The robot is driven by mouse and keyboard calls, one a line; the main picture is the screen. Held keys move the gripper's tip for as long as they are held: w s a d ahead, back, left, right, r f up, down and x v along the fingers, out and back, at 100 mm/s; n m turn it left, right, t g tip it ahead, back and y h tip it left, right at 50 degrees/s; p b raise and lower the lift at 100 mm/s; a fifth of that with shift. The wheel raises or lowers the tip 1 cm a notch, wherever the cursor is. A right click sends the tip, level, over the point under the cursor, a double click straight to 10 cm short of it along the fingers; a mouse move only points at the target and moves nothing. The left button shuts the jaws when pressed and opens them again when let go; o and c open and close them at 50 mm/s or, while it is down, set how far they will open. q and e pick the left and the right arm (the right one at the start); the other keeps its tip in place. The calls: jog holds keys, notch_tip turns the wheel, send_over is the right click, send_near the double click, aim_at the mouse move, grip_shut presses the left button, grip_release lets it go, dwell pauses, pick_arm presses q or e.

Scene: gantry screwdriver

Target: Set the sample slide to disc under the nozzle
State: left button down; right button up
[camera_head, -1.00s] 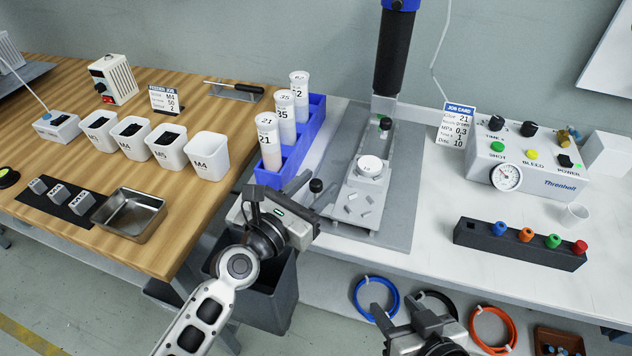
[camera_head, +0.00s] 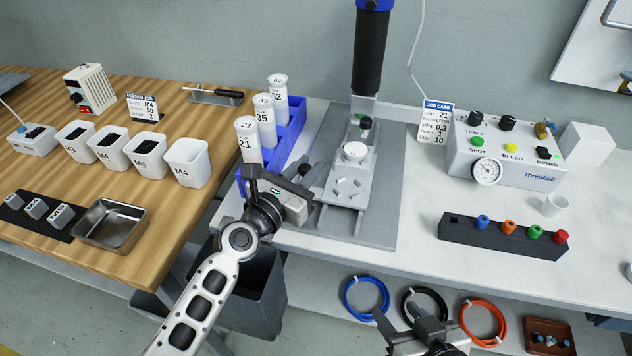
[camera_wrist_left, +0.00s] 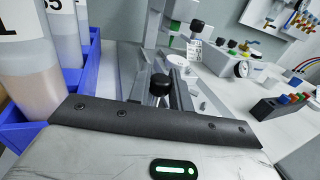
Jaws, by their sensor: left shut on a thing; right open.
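The sample slide (camera_head: 345,193) is a pale grey carriage on a rail. It carries a round white disc (camera_head: 355,152) at its far end and several small grey pieces nearer the front. The disc is a little in front of the dispenser column's foot, where a dark and green fitting (camera_head: 365,123) sits; the nozzle tip is not clear. My left gripper (camera_head: 312,184) is at the slide's left side, shut on its black-knobbed handle (camera_head: 304,170). My right gripper (camera_head: 396,318) is open and empty at the front.
Labelled tubes stand in a blue rack (camera_head: 290,135) close beside my left gripper. The control box (camera_head: 510,160), a job card (camera_head: 436,120) and a dark holder with coloured caps (camera_head: 500,240) are to the right. White bins (camera_head: 188,163) stand on the wooden bench.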

pick_arm(q)
jog(key=shift+w, duration=0.25)
jog(key=c, duration=1.3)
grip_release()
jog(key=b+v, duration=0.1)
jog(key=v, duration=1.5)
jog(key=shift+s+d, duration=0.1)
